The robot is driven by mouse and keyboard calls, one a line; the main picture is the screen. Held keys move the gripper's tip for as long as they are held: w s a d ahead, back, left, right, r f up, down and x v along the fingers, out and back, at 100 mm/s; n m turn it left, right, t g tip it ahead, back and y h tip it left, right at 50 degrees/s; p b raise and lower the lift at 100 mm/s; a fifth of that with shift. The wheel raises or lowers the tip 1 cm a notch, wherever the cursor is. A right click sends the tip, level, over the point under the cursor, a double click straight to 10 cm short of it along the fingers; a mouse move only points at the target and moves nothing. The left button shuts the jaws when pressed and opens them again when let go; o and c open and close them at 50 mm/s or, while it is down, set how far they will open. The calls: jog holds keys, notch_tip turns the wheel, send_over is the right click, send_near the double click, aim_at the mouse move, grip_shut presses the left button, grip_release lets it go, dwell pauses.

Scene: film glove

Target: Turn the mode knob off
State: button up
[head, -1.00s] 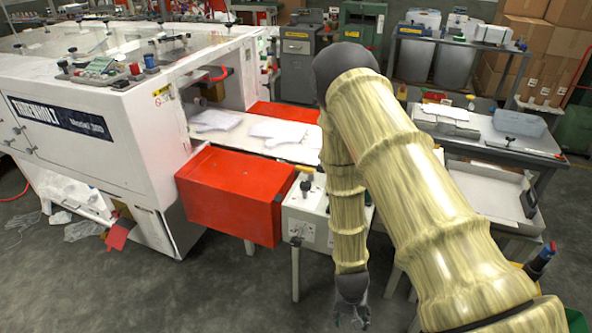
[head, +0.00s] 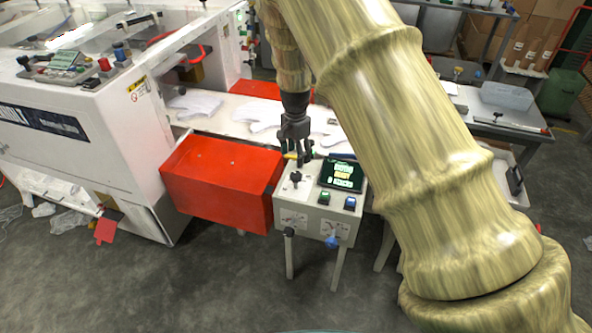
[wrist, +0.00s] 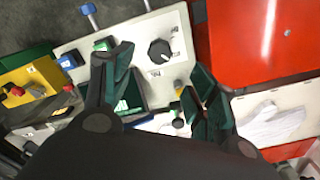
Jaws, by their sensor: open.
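A white control box (head: 308,205) stands beside the red box. A black knob (head: 296,178) sits on its top at the left, and I take this to be the mode knob. It also shows in the wrist view (wrist: 160,50) with small marks around it; its setting is too small to read. My gripper (head: 300,160) points down just above the back of the box, behind the knob. In the wrist view my gripper (wrist: 162,64) has its two dark green fingers spread, with nothing between them. The knob appears beyond the fingertips, with no contact visible.
The box top also bears a lit screen (head: 342,175), a green button (head: 324,198) and a blue button (head: 350,202). A black-tipped control (head: 290,232) and a blue one (head: 332,241) stick out in front. The red box (head: 220,185) stands close on the left. Floor in front is clear.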

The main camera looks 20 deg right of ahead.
aim_at(295, 175)
jog(key=shift+f+p, duration=1.4)
jog(key=shift+f, duration=3.35)
jog(key=c, duration=1)
